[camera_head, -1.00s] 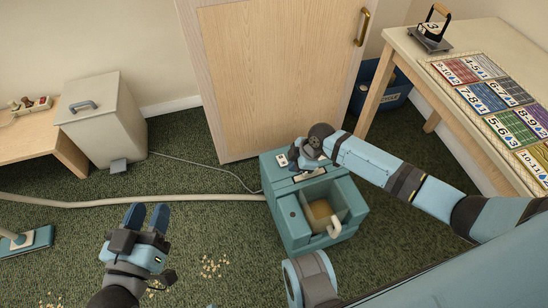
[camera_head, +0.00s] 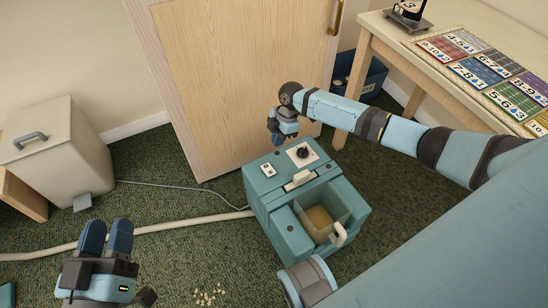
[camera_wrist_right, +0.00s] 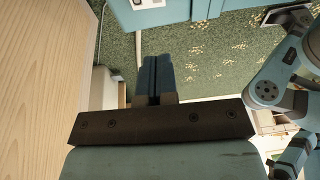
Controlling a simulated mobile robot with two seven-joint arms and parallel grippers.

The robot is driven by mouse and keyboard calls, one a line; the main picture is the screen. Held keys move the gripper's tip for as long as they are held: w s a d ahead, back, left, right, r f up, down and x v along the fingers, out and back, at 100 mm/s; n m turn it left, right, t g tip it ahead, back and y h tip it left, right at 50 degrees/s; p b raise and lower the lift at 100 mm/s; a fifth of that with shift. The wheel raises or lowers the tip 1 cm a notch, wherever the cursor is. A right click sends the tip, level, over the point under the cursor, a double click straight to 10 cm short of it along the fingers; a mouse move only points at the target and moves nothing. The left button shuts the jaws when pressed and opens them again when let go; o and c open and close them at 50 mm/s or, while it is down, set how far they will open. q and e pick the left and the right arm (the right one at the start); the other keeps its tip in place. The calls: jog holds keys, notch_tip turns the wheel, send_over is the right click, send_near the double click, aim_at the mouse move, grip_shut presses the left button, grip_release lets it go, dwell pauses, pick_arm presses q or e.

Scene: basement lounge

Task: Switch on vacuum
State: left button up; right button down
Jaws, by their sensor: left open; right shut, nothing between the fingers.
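The teal box-shaped vacuum (camera_head: 276,218) stands on the carpet. Its top carries a black knob on a white plate (camera_head: 303,153), a small white switch plate (camera_head: 267,170) and a cream handle-like piece (camera_head: 298,179). An open compartment at its front shows a tan inside. My right gripper (camera_head: 277,138) is shut and empty, just behind the vacuum's back edge and apart from the knob. Its closed fingers show in the right wrist view (camera_wrist_right: 154,72), with part of the vacuum (camera_wrist_right: 165,10) at the top. My left gripper (camera_head: 107,235) is open and empty over the carpet at lower left.
A cream hose (camera_head: 190,225) and a thin grey cord (camera_head: 190,186) run left from the vacuum. A wooden door (camera_head: 230,80) stands behind it. A pedal bin (camera_head: 60,150) is at left, a table (camera_head: 400,50) at right, a blue bin (camera_head: 372,80) beneath. Crumbs (camera_head: 209,296) lie in front.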

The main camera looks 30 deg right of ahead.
aim_at(271, 174)
jog(key=b+x, duration=0.2)
jog(key=x, duration=0.2)
jog(key=b+x, duration=0.1)
jog(key=x, duration=0.3)
jog(key=d+b+x, duration=0.1)
jog(key=b+x, duration=0.1)
jog(key=x, duration=0.2)
jog(key=shift+a+f+b, duration=0.1)
jog(key=shift+f+b, duration=0.25)
jog(key=shift+s+f, duration=0.15)
jog(key=shift+f, duration=0.35)
pick_arm(q)
notch_tip(271, 174, down, 7)
jog(key=m+g, duration=0.1)
jog(key=g, duration=0.1)
jog(key=shift+w+m, duration=0.4)
jog(key=shift+w, duration=0.05)
jog(key=shift+r, duration=0.1)
pick_arm(e)
jog(key=shift+s+f, duration=0.1)
jog(key=shift+f, duration=0.25)
jog(key=shift+w+r, duration=0.35)
jog(key=shift+w, duration=0.35)
pick_arm(q)
jog(key=shift+s+d, duration=0.1)
